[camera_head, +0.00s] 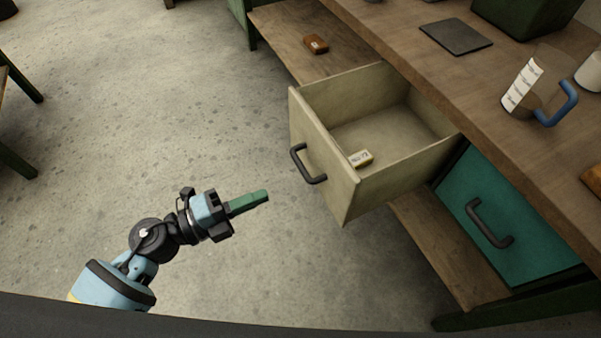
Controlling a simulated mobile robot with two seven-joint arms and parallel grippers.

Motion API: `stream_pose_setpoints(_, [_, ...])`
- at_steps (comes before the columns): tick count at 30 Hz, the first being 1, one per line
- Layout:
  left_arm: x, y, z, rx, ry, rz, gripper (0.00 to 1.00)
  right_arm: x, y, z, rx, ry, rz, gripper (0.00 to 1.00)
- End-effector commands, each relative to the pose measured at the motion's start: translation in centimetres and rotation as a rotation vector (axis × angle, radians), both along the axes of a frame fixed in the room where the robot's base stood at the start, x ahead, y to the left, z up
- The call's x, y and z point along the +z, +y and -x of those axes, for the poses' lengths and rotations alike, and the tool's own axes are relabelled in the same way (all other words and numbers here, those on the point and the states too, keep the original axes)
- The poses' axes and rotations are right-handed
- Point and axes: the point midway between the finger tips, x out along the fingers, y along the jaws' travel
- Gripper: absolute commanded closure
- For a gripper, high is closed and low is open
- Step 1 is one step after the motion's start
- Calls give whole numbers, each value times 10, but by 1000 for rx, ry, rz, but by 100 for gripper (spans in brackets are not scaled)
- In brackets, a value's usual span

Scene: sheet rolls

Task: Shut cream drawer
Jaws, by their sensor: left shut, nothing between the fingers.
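The cream drawer (325,170) stands pulled out from under the wooden workbench, its inside in full view. Its front panel carries a dark curved handle (309,164) and faces left, toward my arm. A small pale box with dark print (361,158) lies on the drawer floor near the front. My left gripper (266,195) is to the left of the drawer and lower in the picture, apart from the front and the handle. Its green fingers are shut together with nothing between them and point right. My right gripper is not in view.
A teal drawer (488,222) with a dark handle sits closed to the right. The bench top (460,83) holds a dark flat plate (455,37) and a clear jug with a blue handle (540,88). A brown object (316,44) lies on the lower shelf.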

Motion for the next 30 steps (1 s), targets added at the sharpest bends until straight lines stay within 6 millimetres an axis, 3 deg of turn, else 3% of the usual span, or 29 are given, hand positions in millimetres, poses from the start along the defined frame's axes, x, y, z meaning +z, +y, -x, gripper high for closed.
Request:
stream_pose_setpoints(5, [1, -16, -9, 0, -1, 3, 100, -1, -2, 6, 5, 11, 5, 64])
stream_pose_setpoints(21, [0, -99, -57, 1, 1, 5, 100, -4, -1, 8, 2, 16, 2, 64])
stream_pose_setpoints(30, [0, -119, -69, 2, 2, 2, 100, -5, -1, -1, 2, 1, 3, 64])
